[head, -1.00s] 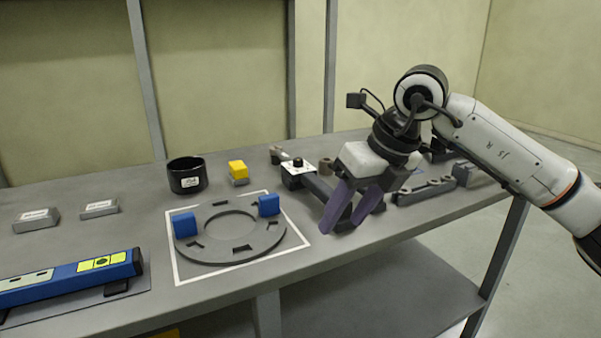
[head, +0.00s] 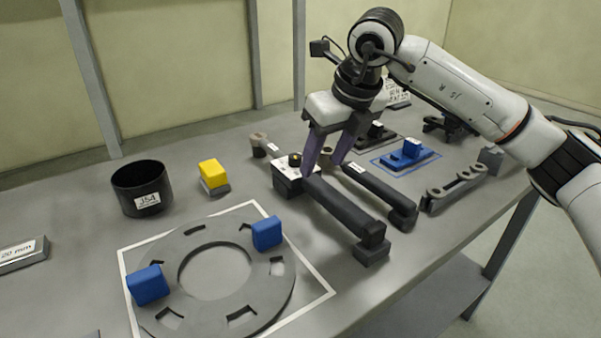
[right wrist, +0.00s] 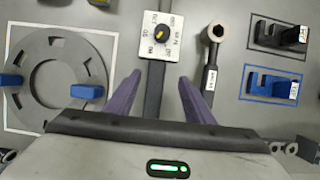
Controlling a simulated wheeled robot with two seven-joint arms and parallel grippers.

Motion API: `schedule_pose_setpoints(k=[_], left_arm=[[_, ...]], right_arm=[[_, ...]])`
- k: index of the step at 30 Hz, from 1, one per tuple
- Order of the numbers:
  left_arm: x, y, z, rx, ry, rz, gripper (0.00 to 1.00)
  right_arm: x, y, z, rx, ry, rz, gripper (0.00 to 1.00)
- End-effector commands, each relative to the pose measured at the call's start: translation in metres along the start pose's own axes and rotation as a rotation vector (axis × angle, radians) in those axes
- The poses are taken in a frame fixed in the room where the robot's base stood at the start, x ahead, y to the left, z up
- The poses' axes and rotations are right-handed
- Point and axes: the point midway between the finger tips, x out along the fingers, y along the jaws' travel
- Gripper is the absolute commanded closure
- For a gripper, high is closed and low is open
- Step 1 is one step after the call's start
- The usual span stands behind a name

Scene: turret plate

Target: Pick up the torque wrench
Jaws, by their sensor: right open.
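The torque wrench appears to be the dark bar (head: 341,209) with a white dial plate marked N m at its far end; the dial (right wrist: 160,35) also shows in the right wrist view. Its near end rests on a dark block. My right gripper (head: 322,172) is open, fingers pointing down close to the dial end. In the right wrist view the bar (right wrist: 153,88) runs between the open fingertips (right wrist: 160,77), nearer the left one. I cannot tell how far the tips are above it. The fingers hold nothing. My left gripper is not in view.
A similar ring-headed wrench (head: 378,189) with a label lies close on the right, beside my right finger. A grey ring plate (head: 193,315) with blue blocks lies left. A black cup (head: 141,186), a yellow block (head: 213,172) and a blue part (head: 408,153) stand around.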

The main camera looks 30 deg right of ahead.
Motion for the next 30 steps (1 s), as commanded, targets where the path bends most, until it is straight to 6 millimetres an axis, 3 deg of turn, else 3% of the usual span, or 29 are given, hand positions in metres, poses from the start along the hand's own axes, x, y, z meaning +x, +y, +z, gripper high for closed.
schedule_pose_setpoints(k=[5,18,26,30], left_arm=[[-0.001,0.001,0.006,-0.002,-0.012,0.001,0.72],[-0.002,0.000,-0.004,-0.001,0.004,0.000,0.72],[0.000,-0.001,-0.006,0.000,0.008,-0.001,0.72],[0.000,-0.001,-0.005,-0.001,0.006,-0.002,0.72]], right_arm=[[0.017,0.001,0.000,0.000,0.000,0.001,0.52],[0.068,0.006,-0.013,0.000,0.001,0.002,0.52],[0.070,0.006,-0.012,-0.001,-0.001,0.001,0.52],[0.070,0.006,-0.012,-0.001,-0.001,0.001,0.75]])
